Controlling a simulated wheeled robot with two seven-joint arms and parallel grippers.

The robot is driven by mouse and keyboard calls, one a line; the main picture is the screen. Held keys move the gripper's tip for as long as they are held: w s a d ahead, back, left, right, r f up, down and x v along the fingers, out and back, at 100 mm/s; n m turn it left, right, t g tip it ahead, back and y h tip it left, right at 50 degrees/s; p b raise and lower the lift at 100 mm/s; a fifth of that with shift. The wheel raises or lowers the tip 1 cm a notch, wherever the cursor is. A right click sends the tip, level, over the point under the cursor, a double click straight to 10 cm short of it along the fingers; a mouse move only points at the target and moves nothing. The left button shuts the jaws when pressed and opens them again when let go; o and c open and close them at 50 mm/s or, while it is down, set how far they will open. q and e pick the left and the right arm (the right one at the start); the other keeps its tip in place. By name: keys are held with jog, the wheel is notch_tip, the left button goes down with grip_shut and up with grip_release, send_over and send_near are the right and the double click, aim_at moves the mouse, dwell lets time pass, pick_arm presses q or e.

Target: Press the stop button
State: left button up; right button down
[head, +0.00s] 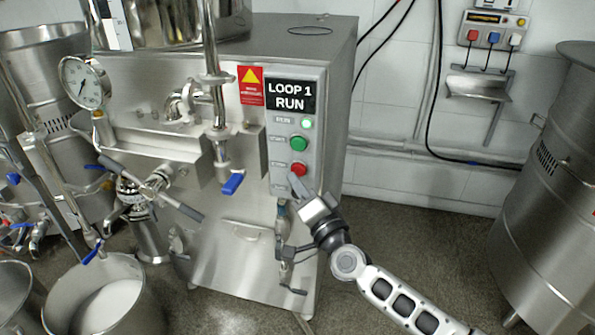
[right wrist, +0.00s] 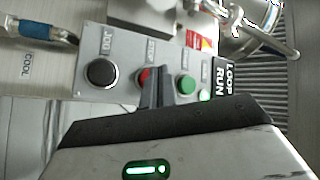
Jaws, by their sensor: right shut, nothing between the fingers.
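The red stop button (head: 299,169) is on the grey control panel at the front right of the mill, below the green button (head: 299,143). In the head view my right gripper (head: 293,178) is shut and empty, its fingertips at the lower left of the red button. In the right wrist view the red button (right wrist: 143,75) is partly covered by the shut fingers (right wrist: 155,76). I cannot tell whether the fingertips touch it. The black jog button (right wrist: 102,73) shows on the other side of it from the green button (right wrist: 187,84). My left gripper is not in view.
A lit indicator (head: 306,124) sits under the "LOOP 1 RUN" sign (head: 290,96). A blue-handled valve (head: 232,184) hangs left of the panel. A steel vessel (head: 555,190) stands at right, with open floor between it and the mill.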

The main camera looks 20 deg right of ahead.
jog(key=shift+w+d, duration=0.1)
jog(key=shift+w+d, duration=0.15)
jog(key=shift+w, duration=0.1)
jog(key=shift+w, duration=0.1)
dwell(0.4)
jog(key=shift+w+d, duration=0.25)
jog(key=shift+b, duration=0.3)
dwell(0.4)
jog(key=shift+s+a+p, duration=0.45)
jog(key=shift+s+p, duration=0.1)
jog(key=shift+s, duration=0.2)
